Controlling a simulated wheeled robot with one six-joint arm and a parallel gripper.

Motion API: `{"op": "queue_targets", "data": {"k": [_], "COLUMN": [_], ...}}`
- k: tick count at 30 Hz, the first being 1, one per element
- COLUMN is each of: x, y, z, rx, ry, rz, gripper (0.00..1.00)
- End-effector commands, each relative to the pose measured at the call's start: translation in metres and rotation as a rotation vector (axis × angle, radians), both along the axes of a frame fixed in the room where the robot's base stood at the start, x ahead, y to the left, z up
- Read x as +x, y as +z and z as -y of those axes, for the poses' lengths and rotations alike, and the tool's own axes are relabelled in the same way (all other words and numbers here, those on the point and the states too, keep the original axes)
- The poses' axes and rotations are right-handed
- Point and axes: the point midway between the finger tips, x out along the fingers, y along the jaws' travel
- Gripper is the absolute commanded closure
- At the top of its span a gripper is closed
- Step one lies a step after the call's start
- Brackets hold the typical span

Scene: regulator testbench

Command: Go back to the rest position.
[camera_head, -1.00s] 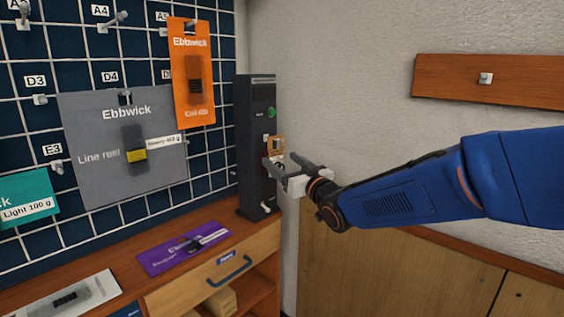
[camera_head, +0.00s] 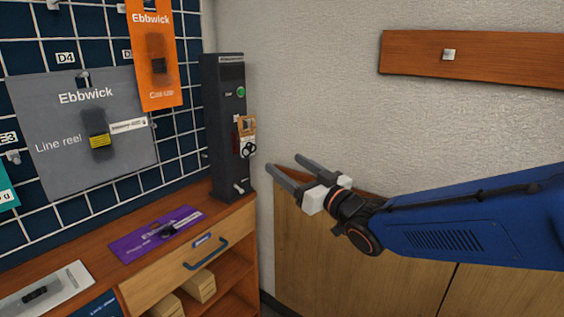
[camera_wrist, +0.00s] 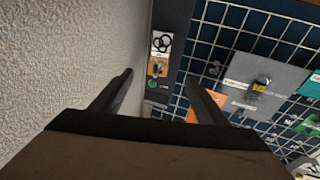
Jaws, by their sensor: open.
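My gripper (camera_head: 292,172) is open and empty in the head view, in front of the wall and to the right of the dark upright testbench unit (camera_head: 225,165). Its two fingers are apart with nothing between them. A small orange and white item with black rings (camera_head: 246,135) is on the front of the unit, below a green button (camera_head: 241,91). In the wrist view my gripper (camera_wrist: 163,82) shows both fingers spread. The unit (camera_wrist: 170,60) and the orange and white item (camera_wrist: 160,50) lie beyond them, clear of the fingers.
A wire grid board (camera_head: 185,135) holds a grey package (camera_head: 60,150) and an orange package (camera_head: 155,90). A purple package (camera_head: 140,245) lies on the wooden counter (camera_head: 225,212), above a drawer (camera_head: 190,262). A wooden rail (camera_head: 500,60) is on the wall. The wall before it is clear.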

Motion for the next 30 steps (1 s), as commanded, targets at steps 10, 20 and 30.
{"op": "queue_targets", "data": {"k": [10, 20, 30], "x": [0.001, -0.043, -0.154], "y": [-0.024, -0.084, -0.146], "z": [0.060, 0.166, 0.234], "rx": [-0.103, -0.263, -0.369], "ry": [-0.179, -0.448, -0.576], "rz": [-0.139, -0.486, -0.904], "gripper": [0.32, 0.32, 0.32]}}
